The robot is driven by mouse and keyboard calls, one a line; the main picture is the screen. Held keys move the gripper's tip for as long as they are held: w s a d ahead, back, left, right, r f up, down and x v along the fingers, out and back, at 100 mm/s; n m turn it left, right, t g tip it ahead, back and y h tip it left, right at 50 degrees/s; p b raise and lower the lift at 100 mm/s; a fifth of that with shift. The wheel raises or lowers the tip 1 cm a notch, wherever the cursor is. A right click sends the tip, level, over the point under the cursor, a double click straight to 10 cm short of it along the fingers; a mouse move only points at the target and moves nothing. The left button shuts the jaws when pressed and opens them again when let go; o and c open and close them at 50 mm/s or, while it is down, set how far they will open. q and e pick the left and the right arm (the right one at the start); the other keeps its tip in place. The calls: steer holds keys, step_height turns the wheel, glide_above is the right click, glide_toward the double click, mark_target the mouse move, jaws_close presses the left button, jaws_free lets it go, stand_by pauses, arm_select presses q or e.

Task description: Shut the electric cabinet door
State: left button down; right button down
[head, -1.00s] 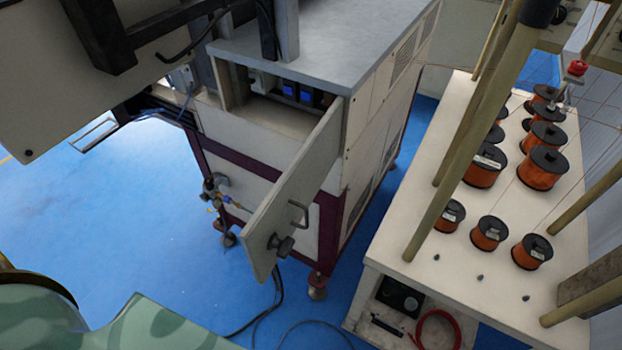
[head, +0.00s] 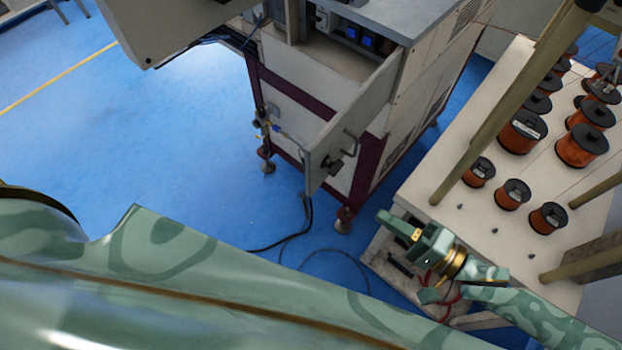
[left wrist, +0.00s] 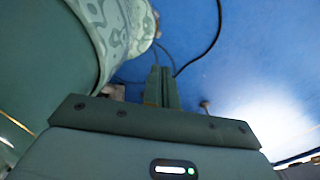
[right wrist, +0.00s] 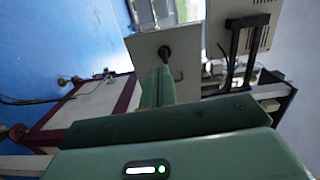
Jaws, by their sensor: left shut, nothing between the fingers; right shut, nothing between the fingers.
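The electric cabinet door (head: 365,110) is a pale panel standing open. It swings out from the cabinet (head: 410,150) toward me, and its inside compartment with blue-lit devices (head: 360,38) is exposed. The door carries a bar handle (head: 351,146) and a dark knob (head: 333,167). My right gripper (head: 387,218) is shut and empty, below and right of the door's free end, apart from it. In the right wrist view its fingers (right wrist: 157,85) point toward a pale panel with a dark knob, apparently the door (right wrist: 147,48). My left gripper (left wrist: 161,88) is shut and empty above the blue floor, outside the head view.
A pale table with copper wire spools (head: 522,132) and upright posts (head: 505,95) stands at the right, close to my right arm. Cables (head: 290,240) lie on the floor below the door. Another pale panel (head: 150,25) overhangs at upper left. Blue floor (head: 180,130) is open at left.

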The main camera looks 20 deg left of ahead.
glide_toward(314, 174)
steer(key=x, duration=0.5)
steer(key=shift+a+f, duration=0.1)
steer(key=shift+a, duration=0.05)
steer(key=shift+x, duration=0.8)
arm_select(q)
steer(key=shift+w, duration=0.4)
steer(key=shift+a+r, duration=0.1)
